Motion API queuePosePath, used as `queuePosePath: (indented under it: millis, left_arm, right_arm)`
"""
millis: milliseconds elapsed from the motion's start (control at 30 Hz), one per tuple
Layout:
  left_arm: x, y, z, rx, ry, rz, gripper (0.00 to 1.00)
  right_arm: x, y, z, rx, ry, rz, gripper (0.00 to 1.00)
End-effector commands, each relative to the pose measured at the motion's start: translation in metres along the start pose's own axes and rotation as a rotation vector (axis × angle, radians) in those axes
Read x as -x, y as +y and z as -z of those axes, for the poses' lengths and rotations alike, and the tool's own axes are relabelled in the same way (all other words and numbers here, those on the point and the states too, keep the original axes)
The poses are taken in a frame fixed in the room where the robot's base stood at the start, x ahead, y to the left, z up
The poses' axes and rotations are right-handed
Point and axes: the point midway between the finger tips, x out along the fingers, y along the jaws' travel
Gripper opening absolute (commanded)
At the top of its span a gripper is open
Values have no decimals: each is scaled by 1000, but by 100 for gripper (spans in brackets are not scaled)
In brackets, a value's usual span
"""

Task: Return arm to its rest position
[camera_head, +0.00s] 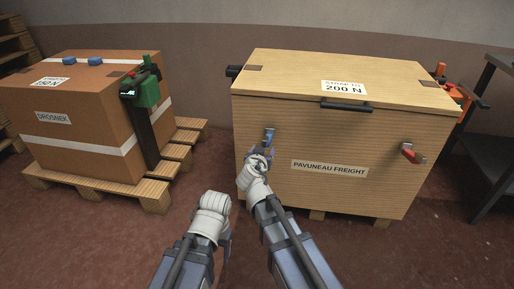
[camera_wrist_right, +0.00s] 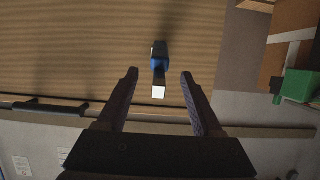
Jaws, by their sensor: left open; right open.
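My right gripper (camera_head: 262,154) is in front of the wooden crate (camera_head: 330,140), close to a blue-handled latch (camera_head: 269,136) on its front face. In the right wrist view its two dark fingers (camera_wrist_right: 158,74) are spread apart. The blue latch (camera_wrist_right: 158,60) with its pale tip shows in the space between the fingertips, and neither finger visibly touches it. My left gripper (camera_head: 226,232) is low in the head view, left of the right arm, over the floor and away from the crate. Its fingers are mostly hidden behind its white wrist.
A brown carton (camera_head: 85,120) with a green tool (camera_head: 147,93) on its strap stands on a pallet (camera_head: 150,195) at left. A red-handled latch (camera_head: 411,153) juts from the crate's front right. A dark shelf (camera_head: 490,125) stands at right. Reddish floor (camera_head: 110,240) lies open in front.

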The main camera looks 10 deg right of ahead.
Motion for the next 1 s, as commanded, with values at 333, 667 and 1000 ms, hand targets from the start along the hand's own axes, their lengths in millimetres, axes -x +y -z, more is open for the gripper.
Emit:
queuePosePath:
  millis: [333, 667, 1000]
  left_arm:
    - [3, 0, 0, -1, 0, 0, 67]
    - [7, -1, 0, -1, 0, 0, 67]
    - [22, -3, -1, 1, -1, 2, 67]
  right_arm:
    - [4, 6, 2, 0, 0, 0, 68]
    - [18, 18, -23, 50, -114, -51, 68]
    - [143, 37, -164, 433, -875, 39, 68]
